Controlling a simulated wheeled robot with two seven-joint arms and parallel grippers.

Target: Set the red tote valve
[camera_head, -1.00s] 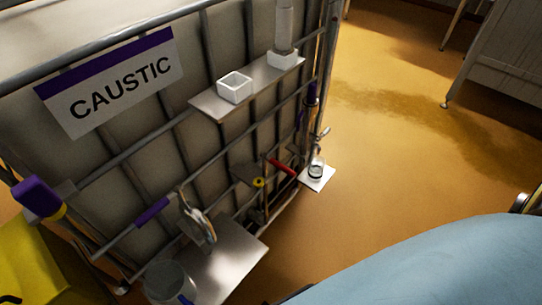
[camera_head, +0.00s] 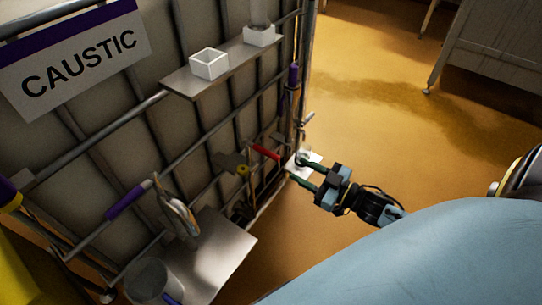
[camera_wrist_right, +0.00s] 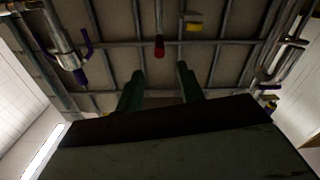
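The red valve handle (camera_head: 265,152) is a short red lever on the caged CAUSTIC tote, with a yellow part (camera_head: 243,170) at its left. In the right wrist view the red handle (camera_wrist_right: 159,47) hangs above and between my two dark green fingers, with clear space before it. My right gripper (camera_head: 299,169) is open and empty, its fingers pointing left toward the tote, a little right of and below the red handle. It does not touch the handle. My left gripper is not in view.
A small metal plate with a glass (camera_head: 302,157) is partly behind my right fingers. A lower tray (camera_head: 225,245) holds a clear beaker (camera_head: 148,280). Yellow floor (camera_head: 400,130) at right is open.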

